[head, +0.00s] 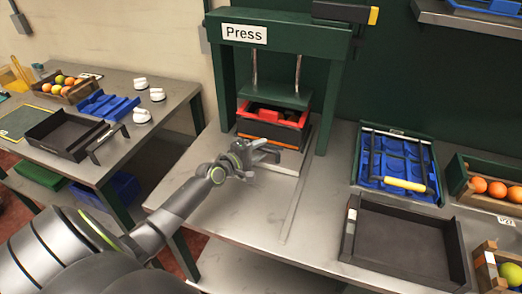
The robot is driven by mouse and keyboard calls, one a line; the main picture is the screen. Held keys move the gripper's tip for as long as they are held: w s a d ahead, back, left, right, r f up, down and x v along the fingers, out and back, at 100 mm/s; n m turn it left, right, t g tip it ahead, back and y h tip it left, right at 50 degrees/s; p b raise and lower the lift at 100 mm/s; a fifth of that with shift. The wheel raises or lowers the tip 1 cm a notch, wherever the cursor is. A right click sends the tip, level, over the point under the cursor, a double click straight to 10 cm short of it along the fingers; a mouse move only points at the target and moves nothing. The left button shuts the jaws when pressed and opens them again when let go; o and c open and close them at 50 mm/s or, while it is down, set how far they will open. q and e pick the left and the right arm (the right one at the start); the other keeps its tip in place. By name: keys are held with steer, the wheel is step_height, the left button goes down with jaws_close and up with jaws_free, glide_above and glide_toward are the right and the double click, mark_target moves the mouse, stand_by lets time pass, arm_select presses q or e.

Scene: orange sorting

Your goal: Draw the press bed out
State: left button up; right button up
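The green press (338,75), labelled "Press", stands on the metal bench at the back. A red and black crate (272,132) is inside it beneath the green pressing plate (276,95). The light metal press bed (290,161) shows under and in front of the crate, with part of its front hidden by my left gripper. My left gripper (268,153) is at the front of the bed, just before the crate. Its fingers are small here, and I cannot tell whether they are open, shut or touching the bed. My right gripper is out of view.
An empty dark tray (400,241) and a blue moulded tray (398,160) with a yellow-handled tool lie to the right. The bench in front of the press is clear. A side table (150,122) stands at left.

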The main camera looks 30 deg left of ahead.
arm_select(q)
steer(key=shift+w+d, duration=0.1)
steer(key=shift+w, duration=0.35)
jaws_close()
